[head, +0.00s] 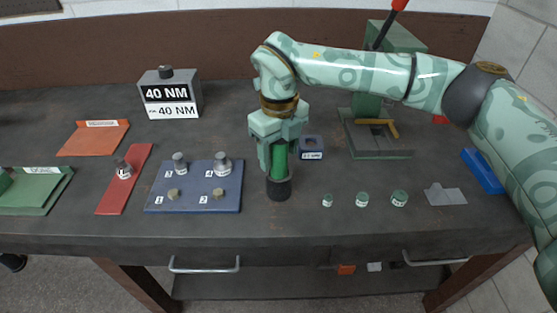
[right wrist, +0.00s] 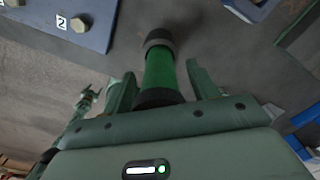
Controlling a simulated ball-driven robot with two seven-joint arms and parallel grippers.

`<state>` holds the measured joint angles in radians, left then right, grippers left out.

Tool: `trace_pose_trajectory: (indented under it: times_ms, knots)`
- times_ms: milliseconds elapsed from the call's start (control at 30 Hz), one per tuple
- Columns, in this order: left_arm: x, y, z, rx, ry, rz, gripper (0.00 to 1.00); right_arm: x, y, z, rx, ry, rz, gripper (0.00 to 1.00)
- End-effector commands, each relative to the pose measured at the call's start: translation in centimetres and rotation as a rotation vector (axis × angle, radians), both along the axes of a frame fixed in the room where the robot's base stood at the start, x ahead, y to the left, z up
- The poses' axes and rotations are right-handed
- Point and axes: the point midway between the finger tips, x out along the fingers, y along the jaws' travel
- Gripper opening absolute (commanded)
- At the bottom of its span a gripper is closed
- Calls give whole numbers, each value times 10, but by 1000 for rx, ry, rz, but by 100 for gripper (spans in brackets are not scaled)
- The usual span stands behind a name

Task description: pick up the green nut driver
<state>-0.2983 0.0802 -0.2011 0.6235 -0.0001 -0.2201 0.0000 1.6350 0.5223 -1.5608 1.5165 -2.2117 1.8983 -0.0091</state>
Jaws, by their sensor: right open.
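The green nut driver (head: 279,165) stands upright near the middle of the bench, with a dark collar (head: 278,189) at its lower end. My right gripper (head: 278,158) is above it, pointing down, with its jaws on either side of the green handle. In the right wrist view the green nut driver (right wrist: 160,71) lies between the two open fingers of my right gripper (right wrist: 161,80), with gaps visible on both sides. Its upper end is hidden by the gripper. A pale green part that looks like my left gripper (right wrist: 87,99) shows small and unclear in the right wrist view.
A blue plate (head: 195,203) with bolts and sockets lies left of the driver, beside a red strip (head: 124,181). A small blue block (head: 311,148) stands close right of my gripper. Several small green sockets (head: 362,200) stand further right. A press (head: 375,140) stands behind.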

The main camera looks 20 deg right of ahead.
Motion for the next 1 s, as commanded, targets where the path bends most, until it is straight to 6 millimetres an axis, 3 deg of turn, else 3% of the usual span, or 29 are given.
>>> trace_pose_trajectory:
  times_ms: [67, 267, 400, 467, 767, 1000]
  knots:
    - [-1, 0, -2, 0, 2, 0, 61, 0, 0, -8, 1, 0, 0, 59]
    - [-2, 0, -1, 0, 4, 0, 61, 0, 0, -7, 1, -2, -1, 56]
    - [-3, 1, -1, 1, 6, 0, 61, 0, 0, -7, 1, -2, -1, 17]
    - [-3, 1, -1, 1, 6, 1, 61, 0, 0, -7, 1, -2, -1, 4]
    - [-3, 1, 0, 2, 5, 1, 61, 1, 0, 1, 1, -5, -1, 4]
    - [0, 1, 12, 1, -3, 2, 61, 1, 0, 51, 1, -10, -1, 4]
